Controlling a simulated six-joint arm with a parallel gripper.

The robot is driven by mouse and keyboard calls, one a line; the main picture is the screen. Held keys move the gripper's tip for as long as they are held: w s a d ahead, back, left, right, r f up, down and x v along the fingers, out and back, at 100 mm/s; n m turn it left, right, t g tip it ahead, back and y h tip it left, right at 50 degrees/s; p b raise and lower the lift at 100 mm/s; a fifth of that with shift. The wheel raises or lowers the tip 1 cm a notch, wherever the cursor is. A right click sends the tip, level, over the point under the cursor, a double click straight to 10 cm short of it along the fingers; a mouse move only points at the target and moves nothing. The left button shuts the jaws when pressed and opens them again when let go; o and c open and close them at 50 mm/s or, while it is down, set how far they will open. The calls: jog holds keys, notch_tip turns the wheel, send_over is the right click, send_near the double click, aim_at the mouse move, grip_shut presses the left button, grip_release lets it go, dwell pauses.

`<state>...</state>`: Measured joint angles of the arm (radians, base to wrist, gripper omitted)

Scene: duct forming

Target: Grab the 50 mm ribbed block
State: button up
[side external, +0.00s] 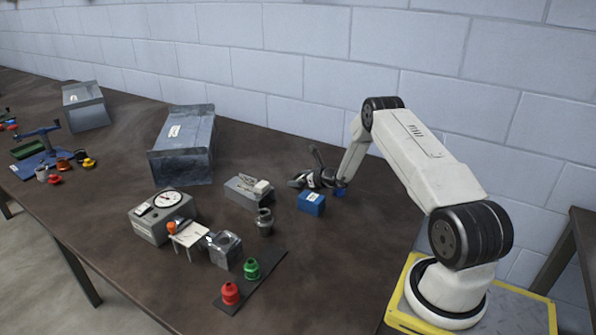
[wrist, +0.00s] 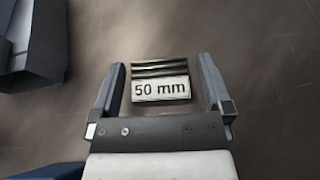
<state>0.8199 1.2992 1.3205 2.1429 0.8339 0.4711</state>
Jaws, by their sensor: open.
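The ribbed block (wrist: 160,82) shows in the wrist view, with dark ribs at its far side and a pale label reading "50 mm". My gripper (wrist: 161,66) is open, with one finger to the left and one to the right of the block and a gap on each side. In the side external view my gripper (side external: 318,178) is low over the table, pointing left. I cannot make out the ribbed block there; the gripper seems to hide it.
A blue box (side external: 312,204) stands close in front of my gripper. A grey block with parts on top (side external: 240,196) and a dark metal fitting (side external: 264,222) are to the left. A large sheet-metal duct piece (side external: 183,150) stands further left. The table behind the gripper is fairly clear.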

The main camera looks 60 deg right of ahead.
dwell(0.3)
grip_shut()
jog(key=shift+r, duration=0.25)
jog(key=shift+r, duration=0.85)
jog(key=s+a+r, duration=0.7)
jog(key=s+r, duration=0.4)
jog(key=s, duration=0.1)
jog(key=shift+a, duration=0.2)
